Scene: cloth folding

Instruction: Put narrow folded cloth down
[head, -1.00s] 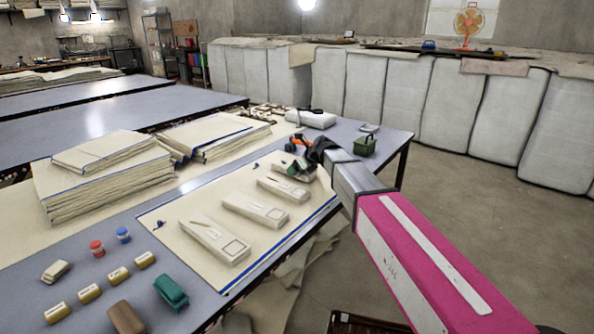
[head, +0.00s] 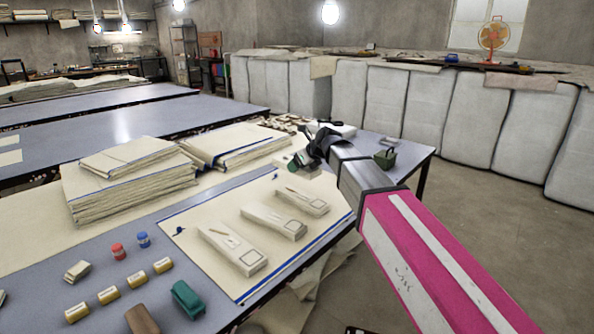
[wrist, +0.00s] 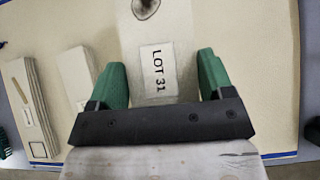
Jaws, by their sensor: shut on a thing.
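My gripper (head: 303,163) is over the far part of the cream sheet on the near table, beyond a row of narrow folded cloths. In the wrist view, the green fingers of my gripper (wrist: 162,70) are shut on a pale narrow folded cloth (wrist: 158,35) with a "LOT 31" label and a dark stain. In the head view this cloth is mostly hidden by my gripper. Three other narrow folded cloths lie side by side: near (head: 232,250), middle (head: 273,222) and far (head: 298,202). I cannot tell whether the held cloth touches the sheet.
Two stacks of larger folded cloth, left (head: 130,180) and right (head: 235,145), stand behind the row. Yellow spools (head: 108,295), red and blue jars and a green block (head: 187,298) lie at the front left.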

